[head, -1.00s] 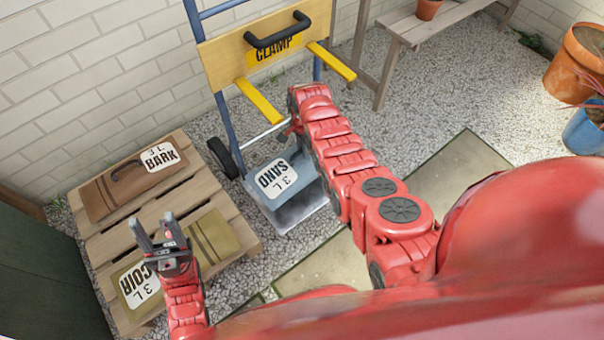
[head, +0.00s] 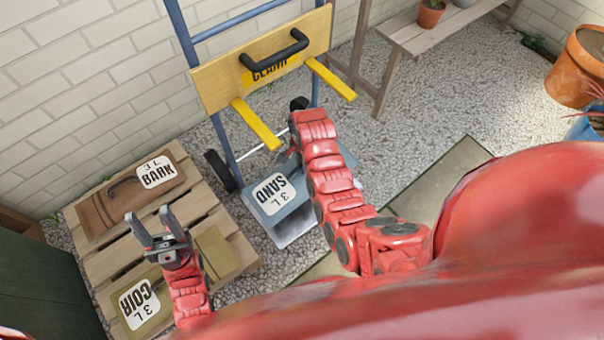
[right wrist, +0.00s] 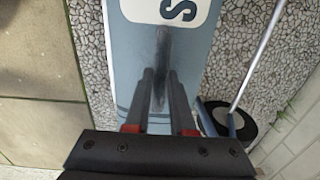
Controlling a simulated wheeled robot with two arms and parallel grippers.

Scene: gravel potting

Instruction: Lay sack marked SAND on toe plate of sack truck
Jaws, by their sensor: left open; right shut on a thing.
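The blue-grey sack marked SAND (head: 274,194) lies label up at the foot of the sack truck (head: 217,110), over part of its grey metal toe plate (head: 297,231). I cannot tell whether its whole underside rests on the plate. My right gripper (right wrist: 160,76) is shut on the sack's dark handle in the right wrist view, where part of the sack (right wrist: 205,55) shows. In the head view my right arm hides that gripper and the sack's right part. My left gripper (head: 151,218) is open and empty above the pallet.
The truck's wooden CLAMP board (head: 215,83) with two yellow arms is above the sack. The pallet (head: 222,225) at left holds the BARK sack (head: 105,215) and the COIR sack (head: 215,250). A bench (head: 415,38) and pots stand at upper right. Gravel lies around.

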